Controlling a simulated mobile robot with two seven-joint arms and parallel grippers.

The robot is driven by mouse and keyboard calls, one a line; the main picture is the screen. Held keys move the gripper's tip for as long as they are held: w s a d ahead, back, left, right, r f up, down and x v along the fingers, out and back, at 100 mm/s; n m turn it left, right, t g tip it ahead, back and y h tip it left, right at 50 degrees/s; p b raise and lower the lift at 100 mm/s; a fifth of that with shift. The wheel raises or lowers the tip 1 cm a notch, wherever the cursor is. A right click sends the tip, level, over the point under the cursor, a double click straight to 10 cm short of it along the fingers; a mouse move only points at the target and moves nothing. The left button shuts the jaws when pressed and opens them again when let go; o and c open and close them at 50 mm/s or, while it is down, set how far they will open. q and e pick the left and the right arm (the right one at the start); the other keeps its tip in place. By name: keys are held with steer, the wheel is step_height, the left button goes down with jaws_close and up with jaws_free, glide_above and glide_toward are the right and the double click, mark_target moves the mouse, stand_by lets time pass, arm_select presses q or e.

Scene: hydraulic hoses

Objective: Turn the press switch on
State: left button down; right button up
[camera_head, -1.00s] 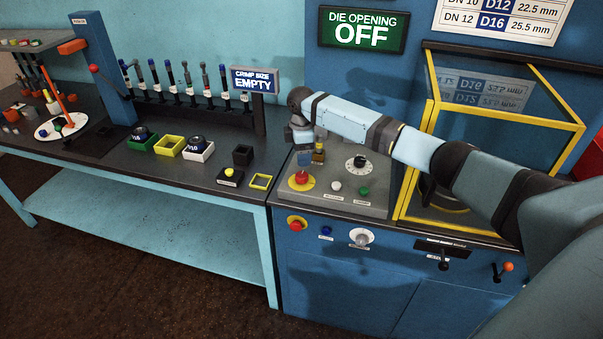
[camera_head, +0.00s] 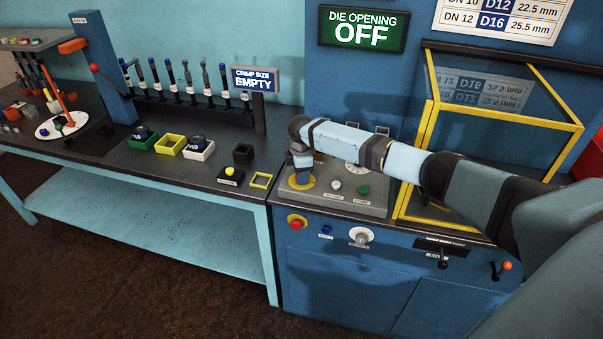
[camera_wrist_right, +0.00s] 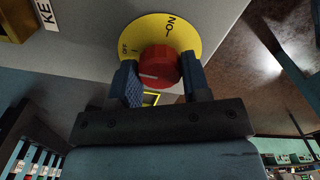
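The press switch is a red knob (camera_wrist_right: 160,66) on a yellow disc (camera_wrist_right: 190,35) marked OFF and ON, seen in the right wrist view. Its white pointer line lies toward the OFF side. My right gripper (camera_wrist_right: 161,82) has one finger on each side of the knob, very close to it; I cannot tell whether they press on it. In the head view the right gripper (camera_head: 301,172) is over the yellow disc (camera_head: 301,182) on the grey control panel (camera_head: 340,204), and it hides the knob. My left gripper is not in view.
A white knob (camera_head: 336,185) and a green button (camera_head: 363,190) are right of the switch. A dial (camera_head: 352,167) is partly behind my arm. The yellow-framed guard (camera_head: 432,118) stands to the right. The sign (camera_head: 363,30) reads DIE OPENING OFF.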

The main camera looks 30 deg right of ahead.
steer(key=shift+c, duration=1.1)
